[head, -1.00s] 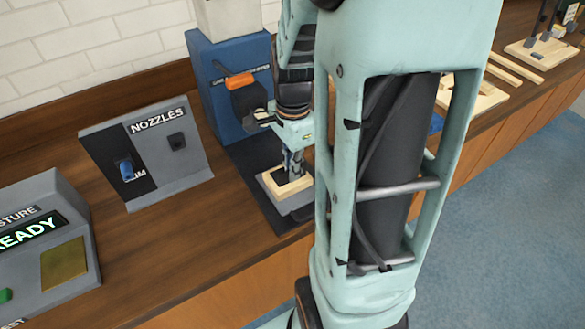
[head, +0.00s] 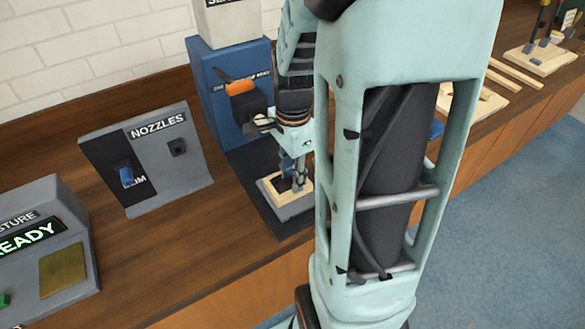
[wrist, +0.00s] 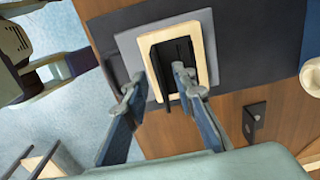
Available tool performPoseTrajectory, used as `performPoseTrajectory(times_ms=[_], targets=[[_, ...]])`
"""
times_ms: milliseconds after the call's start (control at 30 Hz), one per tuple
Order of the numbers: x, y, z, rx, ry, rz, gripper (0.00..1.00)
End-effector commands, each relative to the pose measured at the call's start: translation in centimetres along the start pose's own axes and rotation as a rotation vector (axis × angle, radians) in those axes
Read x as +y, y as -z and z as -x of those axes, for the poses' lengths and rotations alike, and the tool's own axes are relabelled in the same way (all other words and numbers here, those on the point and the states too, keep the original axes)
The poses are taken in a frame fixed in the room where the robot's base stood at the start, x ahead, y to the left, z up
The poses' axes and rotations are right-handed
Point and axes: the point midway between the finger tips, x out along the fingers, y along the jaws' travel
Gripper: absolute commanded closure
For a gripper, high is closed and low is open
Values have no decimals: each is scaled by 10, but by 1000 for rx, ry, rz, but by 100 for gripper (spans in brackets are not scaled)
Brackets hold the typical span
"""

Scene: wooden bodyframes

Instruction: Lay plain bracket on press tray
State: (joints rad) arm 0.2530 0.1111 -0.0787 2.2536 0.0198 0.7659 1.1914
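A pale rectangular wooden frame (head: 268,193) lies on a grey plate (head: 291,213) below the blue press, and both show in the wrist view, the frame (wrist: 211,50) and the plate (wrist: 128,45). A dark, narrow piece (wrist: 174,60) sits within the frame's outline; I cannot tell which part is the plain bracket. My gripper (wrist: 158,87) is open, its fingers apart over the frame's near side. One fingertip is by the frame's left side, the other over its inside. Contact cannot be told. In the head view my gripper (head: 292,180) is partly hidden by my arm.
The blue press (head: 230,75) with an orange handle (head: 240,87) stands behind the plate. A grey nozzles stand (head: 165,165) and a console reading "READY" (head: 40,250) are to the left. Wooden pieces (head: 515,72) lie at the right. Bare counter lies between the nozzles stand and the plate.

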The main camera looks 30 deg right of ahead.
Motion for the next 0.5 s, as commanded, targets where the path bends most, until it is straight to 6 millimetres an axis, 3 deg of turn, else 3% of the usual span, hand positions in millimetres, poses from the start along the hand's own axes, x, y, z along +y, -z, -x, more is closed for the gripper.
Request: performPoseTrajectory(times_ms=[167, 500], targets=[[-2, 1, 23, 3, 8, 0, 75], [-1, 0, 93, 3, 6, 1, 75]])
